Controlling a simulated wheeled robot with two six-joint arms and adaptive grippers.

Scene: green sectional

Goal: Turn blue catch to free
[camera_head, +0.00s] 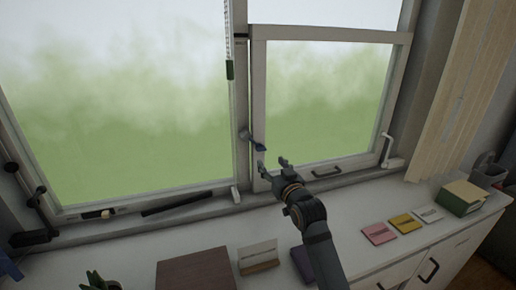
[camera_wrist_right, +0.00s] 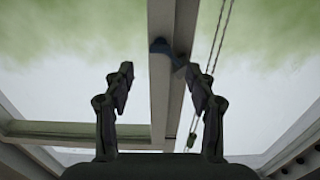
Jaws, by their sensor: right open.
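The blue catch (camera_head: 260,147) is on the white window post between the large left pane and the smaller right sash. It has a grey pivot (camera_head: 244,134) and a short blue end pointing right and slightly down. My right gripper (camera_head: 272,163) is open, just below and right of the catch, with nothing between its fingers. In the right wrist view the blue catch (camera_wrist_right: 161,46) shows ahead, beyond and between the open fingertips (camera_wrist_right: 160,75). I see no contact. My left gripper is not in view.
A dark handle (camera_head: 327,172) sits on the sash's lower rail, and a white lever (camera_head: 388,147) at its right. A cord with a green toggle (camera_head: 230,70) hangs left of the post.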

